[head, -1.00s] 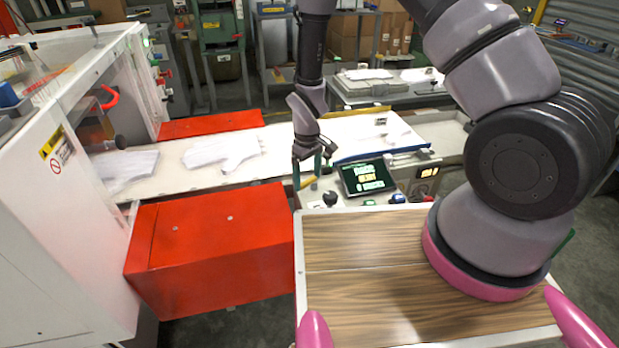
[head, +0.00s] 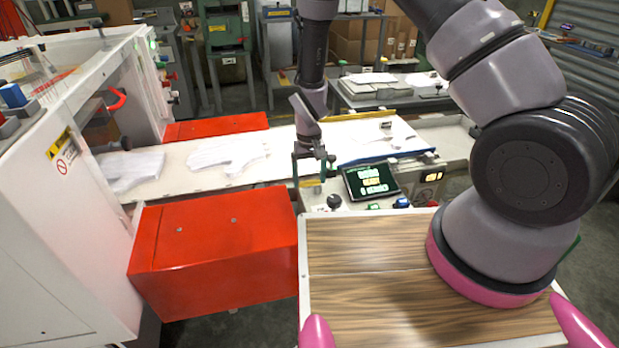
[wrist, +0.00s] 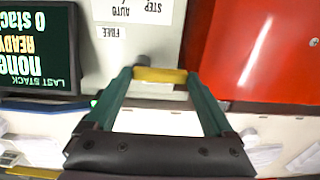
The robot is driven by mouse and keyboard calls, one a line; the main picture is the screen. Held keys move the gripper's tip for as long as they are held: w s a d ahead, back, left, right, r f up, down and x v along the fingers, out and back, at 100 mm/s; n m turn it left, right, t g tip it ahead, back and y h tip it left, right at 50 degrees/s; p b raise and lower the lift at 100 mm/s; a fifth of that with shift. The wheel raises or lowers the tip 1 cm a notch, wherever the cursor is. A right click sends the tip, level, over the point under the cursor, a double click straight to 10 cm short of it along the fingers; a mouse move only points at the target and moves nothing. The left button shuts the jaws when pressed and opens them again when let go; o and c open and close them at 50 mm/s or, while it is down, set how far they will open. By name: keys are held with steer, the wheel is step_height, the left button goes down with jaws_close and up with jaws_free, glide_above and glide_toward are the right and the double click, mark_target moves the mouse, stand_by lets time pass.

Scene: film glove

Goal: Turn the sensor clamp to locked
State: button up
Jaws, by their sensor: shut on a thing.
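My gripper (head: 311,181) reaches down at the near edge of the white conveyor, left of a dark display. Its green fingers are shut on a yellow bar (wrist: 160,75), which spans between the fingertips in the wrist view. The bar seems to be the handle of the sensor clamp, but no clamp body shows clearly. A small grey rounded part (wrist: 151,60) shows just beyond the bar. Labels reading FREE, AUTO and STEP lie near it, upside down in the wrist view. Whether the clamp is locked cannot be told.
The lit display (head: 370,179) and a black knob (head: 334,201) are right of my gripper. A red box (head: 215,245) stands close on the left. White gloves (head: 228,153) lie on the conveyor. A wood-topped surface (head: 375,290) is in front.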

mark_target(309, 181)
steer(key=o, duration=1.1)
step_height(309, 181, up, 11)
steer(key=shift+f, duration=0.1)
